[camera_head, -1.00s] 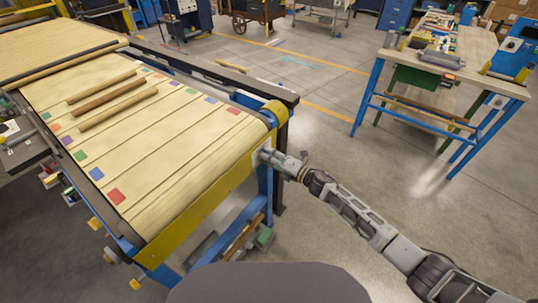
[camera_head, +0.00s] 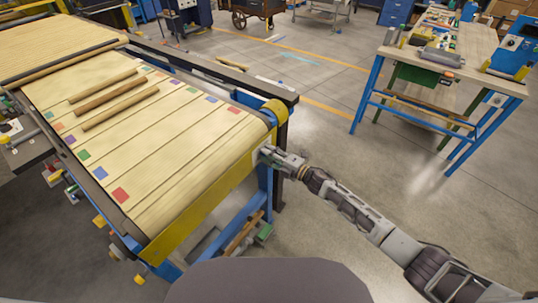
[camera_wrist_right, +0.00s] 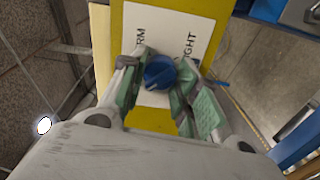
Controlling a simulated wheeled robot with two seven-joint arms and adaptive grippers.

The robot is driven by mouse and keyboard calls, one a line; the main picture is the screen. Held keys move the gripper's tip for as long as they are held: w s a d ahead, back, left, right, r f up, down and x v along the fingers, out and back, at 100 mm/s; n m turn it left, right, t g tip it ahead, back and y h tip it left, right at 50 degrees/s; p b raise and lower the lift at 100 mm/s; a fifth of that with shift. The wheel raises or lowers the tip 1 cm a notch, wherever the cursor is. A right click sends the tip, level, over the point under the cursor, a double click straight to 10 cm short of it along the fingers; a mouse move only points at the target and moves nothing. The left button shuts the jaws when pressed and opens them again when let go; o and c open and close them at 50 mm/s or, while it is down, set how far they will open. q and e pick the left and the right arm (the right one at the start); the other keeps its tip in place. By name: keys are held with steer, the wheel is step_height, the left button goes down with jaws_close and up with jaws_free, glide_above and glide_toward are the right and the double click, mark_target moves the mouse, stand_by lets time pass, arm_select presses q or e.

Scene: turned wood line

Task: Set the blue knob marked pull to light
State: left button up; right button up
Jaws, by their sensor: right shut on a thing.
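The blue knob (camera_wrist_right: 160,72) shows in the right wrist view, in front of a white label plate (camera_wrist_right: 178,30) on the yellow panel (camera_wrist_right: 120,25). The plate's visible letters read "RM" on the left and "GHT" on the right; the rest is hidden. My right gripper (camera_wrist_right: 161,85) is shut on the blue knob, with a green-padded finger on each side of it. The knob's pointer direction is not clear. In the head view my right gripper (camera_head: 268,155) is at the yellow end of the belt table, and the knob is hidden there. My left gripper is not in view.
The belt table (camera_head: 190,170) carries loose turned wood rods (camera_head: 120,108) and small coloured squares. A workbench with blue legs (camera_head: 470,70) stands at the right. The floor between them is clear.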

steer(key=o, duration=1)
steer(key=shift+d, duration=0.1)
steer(key=shift+v, duration=5.95)
